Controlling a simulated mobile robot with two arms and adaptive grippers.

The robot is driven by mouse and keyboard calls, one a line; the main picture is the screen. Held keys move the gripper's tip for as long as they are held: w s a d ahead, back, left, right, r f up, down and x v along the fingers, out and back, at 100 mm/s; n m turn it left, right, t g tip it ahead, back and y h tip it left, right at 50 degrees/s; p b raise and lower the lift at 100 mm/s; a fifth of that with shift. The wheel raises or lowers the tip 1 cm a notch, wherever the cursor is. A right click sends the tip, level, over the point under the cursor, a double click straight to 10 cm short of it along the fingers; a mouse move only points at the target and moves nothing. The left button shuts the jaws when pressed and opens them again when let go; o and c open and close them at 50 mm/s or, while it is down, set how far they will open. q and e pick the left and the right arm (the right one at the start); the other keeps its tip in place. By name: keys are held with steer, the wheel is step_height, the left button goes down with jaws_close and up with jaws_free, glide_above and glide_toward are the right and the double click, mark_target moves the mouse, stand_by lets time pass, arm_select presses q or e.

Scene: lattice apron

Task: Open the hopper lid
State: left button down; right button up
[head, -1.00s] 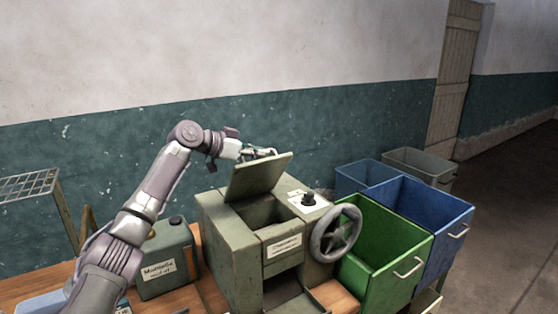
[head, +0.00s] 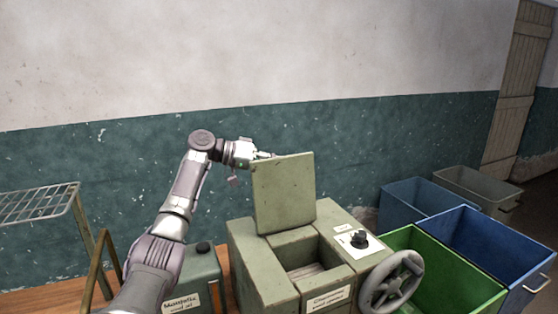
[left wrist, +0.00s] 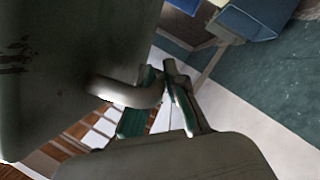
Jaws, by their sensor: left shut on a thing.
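The hopper lid (head: 285,195) is a flat olive-green panel on the green machine (head: 262,280). It stands nearly upright at the back of the hopper opening (head: 305,272), which is uncovered. My left gripper (head: 264,155) is at the lid's upper left edge, its fingers partly hidden behind the lid. In the left wrist view the lid's dark face (left wrist: 60,60) fills the left, and a curved grey handle (left wrist: 130,93) sticks out of it. My left gripper (left wrist: 158,103) is shut on this handle. My right gripper is in neither view.
Green (head: 440,265) and blue (head: 490,245) bins stand beyond. A green canister (head: 200,277) is to the left, with a wire rack (head: 38,203) farther left.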

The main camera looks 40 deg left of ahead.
arm_select(q)
steer(key=shift+w+a+f+n, duration=0.2)
steer(key=shift+a+f+n, duration=0.1)
steer(key=shift+a+f, duration=0.1)
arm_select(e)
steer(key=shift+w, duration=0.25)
arm_select(q)
steer(key=c, duration=1.5)
jaws_free()
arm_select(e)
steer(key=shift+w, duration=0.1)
arm_select(q)
steer(key=shift+r, duration=0.1)
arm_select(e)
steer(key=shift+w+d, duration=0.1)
arm_select(q)
steer(key=v, duration=1.2)
steer(key=shift+a+f, duration=0.1)
steer(key=shift+f, duration=0.1)
